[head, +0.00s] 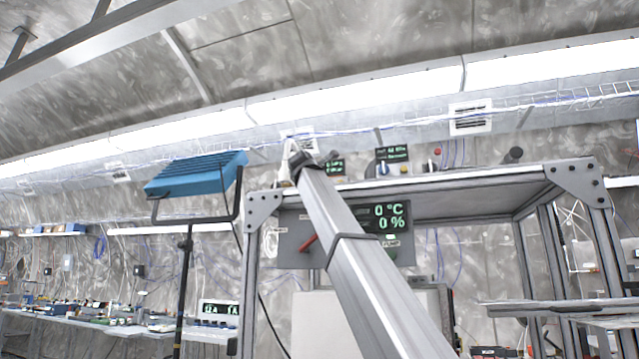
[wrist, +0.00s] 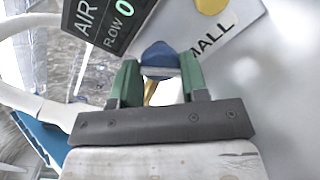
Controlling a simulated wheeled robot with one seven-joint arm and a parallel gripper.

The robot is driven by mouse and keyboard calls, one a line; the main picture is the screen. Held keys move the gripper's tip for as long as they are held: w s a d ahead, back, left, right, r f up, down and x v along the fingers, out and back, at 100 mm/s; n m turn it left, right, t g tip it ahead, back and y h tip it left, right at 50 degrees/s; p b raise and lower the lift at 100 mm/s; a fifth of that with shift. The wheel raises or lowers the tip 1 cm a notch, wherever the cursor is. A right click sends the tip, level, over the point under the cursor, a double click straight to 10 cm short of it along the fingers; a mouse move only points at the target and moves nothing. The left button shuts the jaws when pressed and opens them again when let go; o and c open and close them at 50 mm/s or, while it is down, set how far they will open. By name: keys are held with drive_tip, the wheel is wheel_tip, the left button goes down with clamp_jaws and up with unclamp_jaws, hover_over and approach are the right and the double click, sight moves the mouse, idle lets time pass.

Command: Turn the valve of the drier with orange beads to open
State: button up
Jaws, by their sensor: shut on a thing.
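In the wrist view, my gripper (wrist: 160,70) has its two green fingers closed around a blue valve handle (wrist: 158,52). A brass-coloured stem (wrist: 150,92) shows below the handle, between the fingers. A white label (wrist: 215,42) ending in "MALL" lies beside the handle. No orange beads show in either view, so I cannot tell the drier's bead colour or the exact valve position. In the head view, my arm reaches up to the top of the metal frame (head: 440,187), and its end hides the handle.
A dark display (wrist: 100,18) reading "AIR FLOW 0" is close to my fingers. A white curved tube (wrist: 40,100) lies at the left.

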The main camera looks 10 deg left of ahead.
drive_tip(key=shift+n, duration=0.4)
drive_tip(key=n, duration=0.6)
drive_tip(key=shift+n, duration=0.3)
drive_tip(key=n, duration=0.3)
drive_tip(key=shift+n, duration=0.3)
drive_tip(key=n, duration=0.3)
drive_tip(key=shift+n, duration=0.4)
drive_tip(key=n, duration=0.7)
drive_tip(key=shift+a+f, duration=0.1)
drive_tip(key=n, duration=0.3)
drive_tip(key=shift+n, duration=2.4)
